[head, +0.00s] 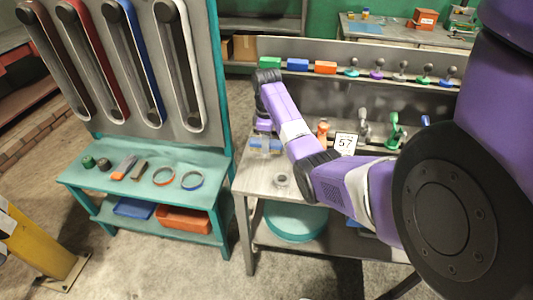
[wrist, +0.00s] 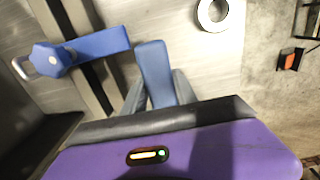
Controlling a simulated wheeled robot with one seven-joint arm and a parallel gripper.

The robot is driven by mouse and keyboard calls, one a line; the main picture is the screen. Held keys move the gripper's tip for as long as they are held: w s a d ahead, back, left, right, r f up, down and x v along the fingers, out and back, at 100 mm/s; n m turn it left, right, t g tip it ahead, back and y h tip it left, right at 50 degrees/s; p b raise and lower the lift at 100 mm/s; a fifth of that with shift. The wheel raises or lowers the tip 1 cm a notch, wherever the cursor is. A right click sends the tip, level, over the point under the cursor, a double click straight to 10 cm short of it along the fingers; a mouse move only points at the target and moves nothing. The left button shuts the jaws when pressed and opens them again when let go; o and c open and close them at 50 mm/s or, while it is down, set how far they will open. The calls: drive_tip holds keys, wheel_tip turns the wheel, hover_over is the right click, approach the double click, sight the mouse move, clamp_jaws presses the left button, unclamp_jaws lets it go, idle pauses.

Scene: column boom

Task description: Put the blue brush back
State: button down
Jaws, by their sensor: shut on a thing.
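My gripper (wrist: 158,90) points down over the grey metal table, its two dark fingers closed on either side of a blue flat handle (wrist: 154,65), taken as the blue brush. No bristles show, and its lower end is hidden by the gripper. In the head view my gripper (head: 263,142) is at the table's left part, with blue (head: 277,145) showing beside it. I cannot tell whether the brush touches the table. Another blue piece with a hexagonal head (wrist: 52,58) and a bar lies close to the left in the wrist view.
A metal ring (wrist: 213,14) lies on the table. Behind, a rack holds green, blue and orange blocks (head: 325,67) and several knobbed tools. A "57" sign (head: 345,143) stands right of my gripper. A teal bench (head: 150,200) with small items stands left, across a narrow gap.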

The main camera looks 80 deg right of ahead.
sight(267, 159)
drive_tip(key=shift+f, duration=2.3)
drive_tip(key=shift+f, duration=0.25)
drive_tip(key=c, duration=1)
unclamp_jaws()
drive_tip(key=shift+o, duration=0.2)
drive_tip(key=shift+r, duration=0.1)
wheel_tip(267, 159, up, 11)
drive_tip(key=shift+r+p, duration=0.6)
drive_tip(key=shift+r, duration=0.1)
